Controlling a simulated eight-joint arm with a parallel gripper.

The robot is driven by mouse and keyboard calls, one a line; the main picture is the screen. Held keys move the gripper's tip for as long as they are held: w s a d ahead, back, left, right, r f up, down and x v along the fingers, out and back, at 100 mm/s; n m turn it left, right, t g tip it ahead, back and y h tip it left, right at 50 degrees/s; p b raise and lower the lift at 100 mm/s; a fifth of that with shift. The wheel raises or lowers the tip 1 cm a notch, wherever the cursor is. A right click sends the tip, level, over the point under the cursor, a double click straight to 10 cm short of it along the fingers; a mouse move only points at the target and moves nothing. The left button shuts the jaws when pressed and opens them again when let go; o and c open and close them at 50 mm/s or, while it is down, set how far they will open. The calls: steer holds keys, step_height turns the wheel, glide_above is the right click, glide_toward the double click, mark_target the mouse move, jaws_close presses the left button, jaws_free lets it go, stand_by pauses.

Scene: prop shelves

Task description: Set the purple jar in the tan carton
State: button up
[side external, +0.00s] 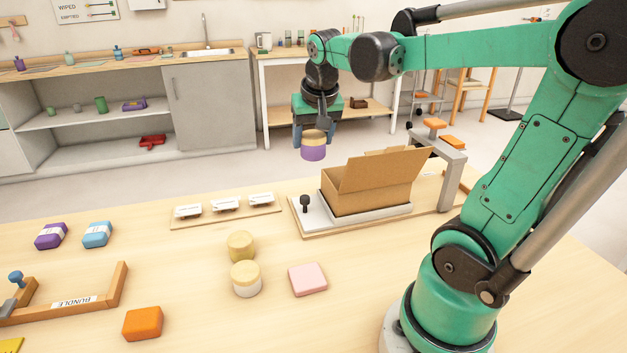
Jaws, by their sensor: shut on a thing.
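The purple jar (313,153) has a pale wooden-looking lid. My gripper (312,135) is shut on it and holds it in the air, beyond the table's far edge in the picture and to the left of the carton. The tan carton (368,199) sits on a light tray-like platform with its flaps standing up. Its inside is mostly hidden by the flaps and front wall. The jar and carton are apart, and the jar looks upright.
A black knob (305,203) stands left of the carton, and a grey bracket (452,173) stands to its right. Two lidded jars, a yellow one (241,246) and a white one (246,280), and a pink block (308,279) lie in front. A board with white labels (225,208) is at left.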

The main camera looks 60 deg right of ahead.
steer(key=s+d+f+m+g, duration=0.15)
steer(key=d+m+g, duration=0.25)
steer(key=m, duration=0.6)
steer(key=s+d+f+m+g, duration=0.1)
steer(key=s+d+m+g, duration=0.2)
steer(key=m, duration=0.7)
steer(key=shift+y, duration=0.4)
steer(key=shift+w+d+f, duration=0.1)
steer(key=shift+d+f, duration=0.1)
steer(key=shift+f, duration=1.55)
steer(key=shift+w+d+f, duration=0.15)
steer(key=shift+d+f, duration=0.05)
steer(key=shift+f, duration=1.5)
steer(key=shift+w+d+f, duration=0.1)
steer(key=shift+d+f, duration=0.1)
steer(key=shift+f, duration=1.55)
steer(key=shift+f, duration=0.7)
steer(key=o, duration=1.4)
steer(key=c, duration=0.3)
steer(key=shift+c, duration=0.2)
